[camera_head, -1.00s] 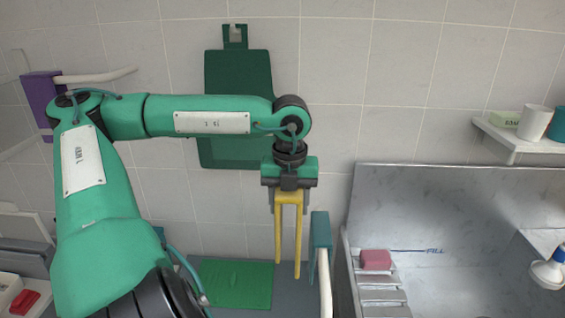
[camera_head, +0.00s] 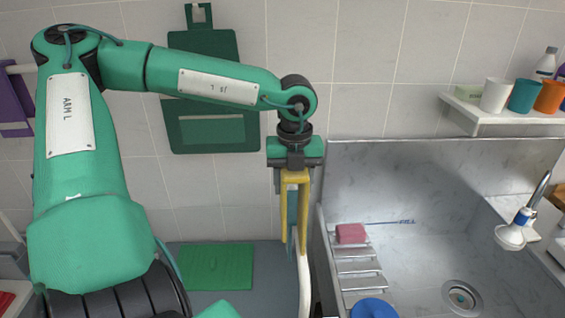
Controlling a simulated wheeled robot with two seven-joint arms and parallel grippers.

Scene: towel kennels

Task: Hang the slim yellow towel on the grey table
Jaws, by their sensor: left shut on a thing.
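My left gripper (camera_head: 295,169) is shut on the slim yellow towel (camera_head: 286,208), gripping it at the top. The towel hangs down in two narrow strips with a gap between them. Its lower end hangs in front of a teal end piece (camera_head: 292,205) that carries a curved white rail (camera_head: 304,280). I cannot tell whether the towel touches the rail. A flat grey surface (camera_head: 267,262) lies low behind the towel; I cannot tell whether it is the grey table or the floor. My right gripper is not in view.
A metal sink (camera_head: 420,165) with a pink sponge (camera_head: 350,233) on a rack stands right of the rail. A shelf (camera_head: 505,117) with cups is above it. A green mat (camera_head: 215,267) lies left of the towel. A green board (camera_head: 203,70) hangs on the wall.

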